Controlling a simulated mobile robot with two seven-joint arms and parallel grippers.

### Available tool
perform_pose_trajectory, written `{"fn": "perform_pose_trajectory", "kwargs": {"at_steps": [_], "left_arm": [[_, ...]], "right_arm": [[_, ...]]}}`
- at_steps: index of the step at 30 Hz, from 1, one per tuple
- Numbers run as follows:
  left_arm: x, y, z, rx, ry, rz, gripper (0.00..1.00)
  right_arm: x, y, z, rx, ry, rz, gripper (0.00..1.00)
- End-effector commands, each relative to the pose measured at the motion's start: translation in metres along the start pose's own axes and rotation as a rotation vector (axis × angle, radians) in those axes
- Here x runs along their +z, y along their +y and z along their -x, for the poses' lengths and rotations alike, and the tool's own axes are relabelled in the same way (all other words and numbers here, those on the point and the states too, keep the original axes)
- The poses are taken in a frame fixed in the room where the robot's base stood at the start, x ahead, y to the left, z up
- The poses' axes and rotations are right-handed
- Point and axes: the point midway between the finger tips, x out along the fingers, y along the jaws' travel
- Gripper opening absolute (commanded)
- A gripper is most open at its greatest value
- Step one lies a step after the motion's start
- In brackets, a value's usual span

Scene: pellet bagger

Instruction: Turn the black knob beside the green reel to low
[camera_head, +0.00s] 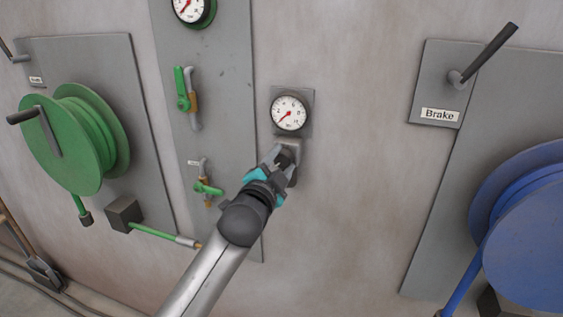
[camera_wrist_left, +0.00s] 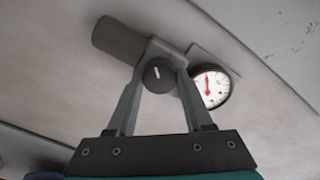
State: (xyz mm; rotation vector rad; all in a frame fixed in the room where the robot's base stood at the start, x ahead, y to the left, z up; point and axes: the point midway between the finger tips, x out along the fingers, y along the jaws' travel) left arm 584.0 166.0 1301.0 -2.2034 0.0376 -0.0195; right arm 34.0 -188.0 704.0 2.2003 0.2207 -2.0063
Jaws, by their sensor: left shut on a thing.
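The black knob (camera_wrist_left: 158,75) shows in the left wrist view, round and dark with a white pointer line on its face. It sits on a grey fitting below the gauge. My left gripper (camera_wrist_left: 158,82) has one finger on each side of it and is shut on it. In the head view my left gripper (camera_head: 283,160) covers most of the knob. The green reel (camera_head: 75,140) stands to the left on a grey panel. My right gripper is not in view.
A white gauge (camera_head: 289,113) with a red needle is just above the knob; it also shows in the left wrist view (camera_wrist_left: 212,88). Green-handled valves (camera_head: 183,90) are on the panel to the left. A Brake lever (camera_head: 490,52) and a blue reel (camera_head: 535,230) are at right.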

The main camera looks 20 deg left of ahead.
Motion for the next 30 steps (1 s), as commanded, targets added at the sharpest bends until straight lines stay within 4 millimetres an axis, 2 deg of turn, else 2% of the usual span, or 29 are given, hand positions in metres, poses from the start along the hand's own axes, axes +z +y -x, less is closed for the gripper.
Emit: {"fn": "perform_pose_trajectory", "kwargs": {"at_steps": [1,8,20,30], "left_arm": [[0.0,0.0,0.0,0.001,0.0,0.004,0.55],[0.0,0.0,0.0,0.001,0.0,0.002,0.81],[0.001,0.0,0.006,0.001,-0.001,0.0,0.81],[0.001,0.001,0.054,0.001,0.0,0.0,0.81]], "right_arm": [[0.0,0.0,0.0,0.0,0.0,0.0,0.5],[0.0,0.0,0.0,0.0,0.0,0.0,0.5],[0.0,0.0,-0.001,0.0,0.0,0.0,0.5],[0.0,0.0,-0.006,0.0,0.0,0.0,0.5]]}}
